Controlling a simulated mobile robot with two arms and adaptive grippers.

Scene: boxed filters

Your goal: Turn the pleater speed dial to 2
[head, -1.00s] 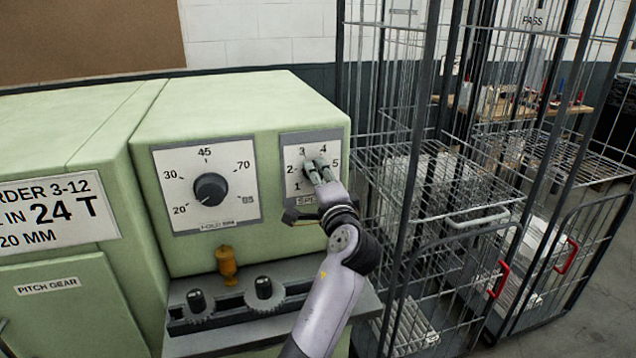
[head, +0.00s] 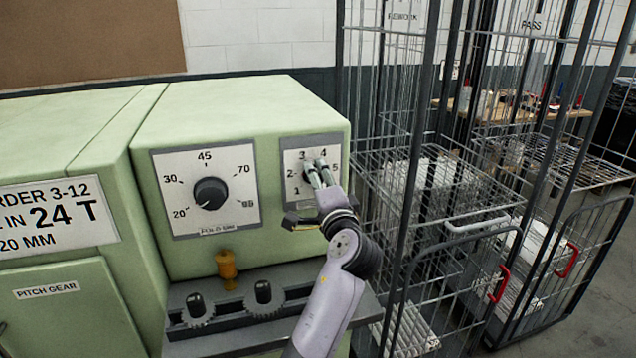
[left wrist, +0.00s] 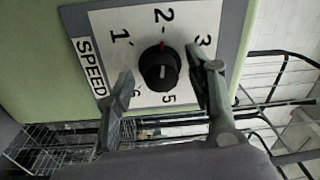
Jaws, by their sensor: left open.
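The speed dial (left wrist: 158,70) is a round black knob on a white plate marked SPEED (left wrist: 90,68). In the left wrist view, a red mark at the knob's edge faces the 2. The 4 is hidden behind a finger. My left gripper (left wrist: 160,74) is open, one finger on each side of the dial, with a visible gap on both sides. In the head view, the gripper (head: 319,166) is in front of the speed plate (head: 291,158) and covers much of the dial. My right gripper is not in view.
A larger dial (head: 210,193) marked 20 to 95 is left of the speed plate on the green machine (head: 220,110). Below are a yellowish knob (head: 227,264) and a grey ledge with two black knobs. A wire cage cart (head: 440,200) stands close on the right.

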